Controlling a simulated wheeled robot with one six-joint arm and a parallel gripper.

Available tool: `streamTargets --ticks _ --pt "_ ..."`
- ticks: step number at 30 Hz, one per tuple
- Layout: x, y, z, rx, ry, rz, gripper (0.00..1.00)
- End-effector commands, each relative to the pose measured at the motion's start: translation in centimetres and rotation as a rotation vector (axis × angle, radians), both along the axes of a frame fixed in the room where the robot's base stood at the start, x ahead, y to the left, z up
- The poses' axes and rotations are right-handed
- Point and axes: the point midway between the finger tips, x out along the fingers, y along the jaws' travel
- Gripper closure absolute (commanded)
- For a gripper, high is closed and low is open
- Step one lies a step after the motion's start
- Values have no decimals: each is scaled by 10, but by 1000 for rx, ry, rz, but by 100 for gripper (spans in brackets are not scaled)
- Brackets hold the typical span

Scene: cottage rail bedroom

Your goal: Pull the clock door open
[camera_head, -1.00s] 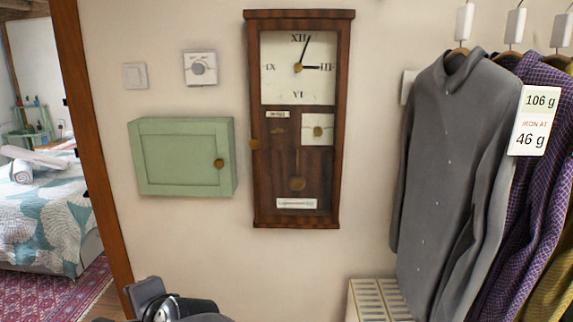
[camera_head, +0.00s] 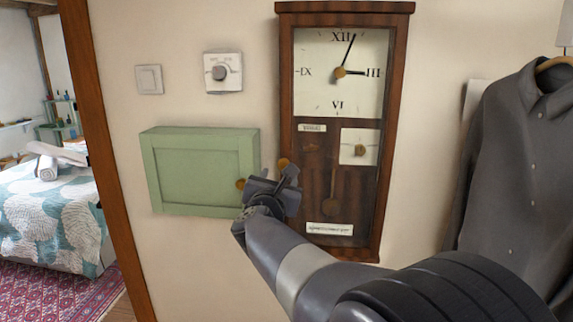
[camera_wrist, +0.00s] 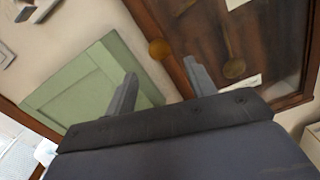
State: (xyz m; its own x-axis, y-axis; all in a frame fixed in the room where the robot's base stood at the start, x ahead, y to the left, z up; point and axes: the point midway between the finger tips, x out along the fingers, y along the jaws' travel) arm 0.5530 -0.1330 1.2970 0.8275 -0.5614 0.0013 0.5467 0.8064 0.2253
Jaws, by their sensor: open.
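The wall clock (camera_head: 284,110) is a tall dark wooden case with a glazed front door, which looks shut. Its white dial (camera_head: 318,75) is above and a pendulum (camera_head: 331,207) below. The door's round brass knob (camera_head: 284,163) is on the left edge, and it also shows in the wrist view (camera_wrist: 161,49). My gripper (camera_head: 273,178) is in front of the clock's left edge, close to the knob. In the wrist view its two fingers (camera_wrist: 158,82) are apart and empty, and the knob appears beyond the gap between them. I cannot tell the remaining distance.
A green wall cabinet (camera_head: 200,172) with its own brass knob (camera_head: 240,184) is just left of the clock. A thermostat (camera_head: 222,72) and a light switch (camera_head: 149,80) are above it. A grey shirt (camera_head: 510,150) hangs at the right. A wooden door frame (camera_head: 105,150) stands at the left.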

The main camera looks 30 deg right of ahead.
Motion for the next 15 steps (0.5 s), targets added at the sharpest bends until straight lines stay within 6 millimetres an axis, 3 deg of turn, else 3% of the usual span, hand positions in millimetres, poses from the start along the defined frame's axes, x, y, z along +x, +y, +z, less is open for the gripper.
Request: streamTargets --ticks 9,15 --pt "45 -31 1 -1 3 -1 48" --pt "63 -42 1 -2 2 1 48"
